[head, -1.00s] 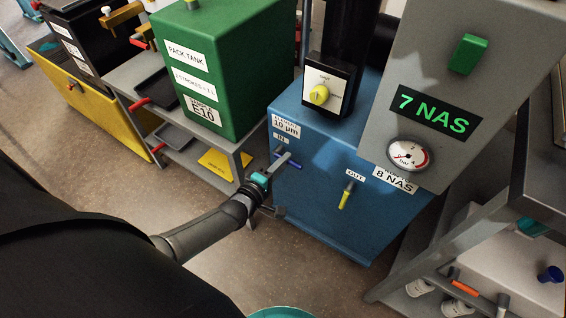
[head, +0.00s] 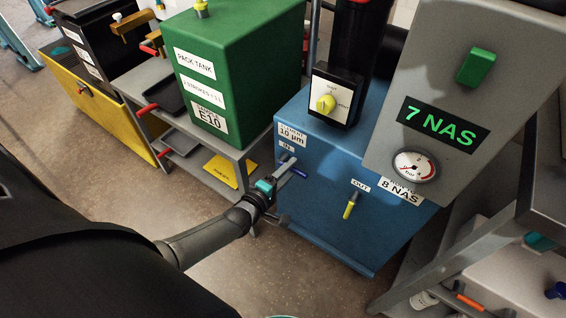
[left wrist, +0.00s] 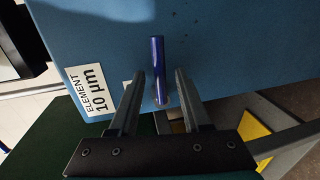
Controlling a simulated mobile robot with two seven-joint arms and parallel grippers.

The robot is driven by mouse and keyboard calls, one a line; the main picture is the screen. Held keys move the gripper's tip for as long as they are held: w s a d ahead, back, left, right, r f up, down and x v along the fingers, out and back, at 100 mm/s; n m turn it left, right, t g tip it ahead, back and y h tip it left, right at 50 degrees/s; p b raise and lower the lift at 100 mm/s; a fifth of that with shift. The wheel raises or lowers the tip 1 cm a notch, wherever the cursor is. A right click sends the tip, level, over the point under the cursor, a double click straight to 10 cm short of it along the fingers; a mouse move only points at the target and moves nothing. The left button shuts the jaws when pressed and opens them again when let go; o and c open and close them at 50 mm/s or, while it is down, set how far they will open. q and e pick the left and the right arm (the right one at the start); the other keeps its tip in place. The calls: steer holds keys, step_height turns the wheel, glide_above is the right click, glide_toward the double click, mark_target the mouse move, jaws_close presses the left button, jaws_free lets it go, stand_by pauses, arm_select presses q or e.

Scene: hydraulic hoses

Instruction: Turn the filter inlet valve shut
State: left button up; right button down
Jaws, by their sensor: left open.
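The filter inlet valve has a blue lever (head: 301,173) on the front face of the blue filter unit (head: 325,215), below the IN label (head: 286,146). The lever slants down to the right in the head view. My left gripper (head: 288,168) is open at the lever, its fingers covering the lever's middle. In the left wrist view, the blue lever (left wrist: 157,65) stands between the two open fingertips (left wrist: 159,78), with a visible gap on each side. The lever's pivot is partly hidden. My right gripper is in neither view.
A yellow lever (head: 350,206) hangs below the OUT label (head: 360,185). A pressure gauge (head: 414,166) and a grey panel (head: 440,75) stand to the right. The green tank (head: 240,70) on a grey cart is close on the left. Open floor lies in front.

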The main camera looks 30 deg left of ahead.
arm_select(q)
steer(key=p+v, duration=0.5)
steer(key=v, duration=1)
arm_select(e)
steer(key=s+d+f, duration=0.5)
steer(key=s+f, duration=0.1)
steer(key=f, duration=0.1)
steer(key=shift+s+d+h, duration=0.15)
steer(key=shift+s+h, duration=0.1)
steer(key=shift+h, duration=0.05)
arm_select(q)
steer(key=shift+s, duration=0.1)
steer(key=s+d+f+m+g+y+p, duration=0.2)
steer(key=s+f+m+g, duration=1.1)
steer(key=s+f+m, duration=0.6)
step_height(320, 180, down, 3)
steer(key=shift+s+r+m+g, duration=0.15)
steer(key=shift+s+m+g, duration=0.15)
steer(key=shift+s, duration=0.15)
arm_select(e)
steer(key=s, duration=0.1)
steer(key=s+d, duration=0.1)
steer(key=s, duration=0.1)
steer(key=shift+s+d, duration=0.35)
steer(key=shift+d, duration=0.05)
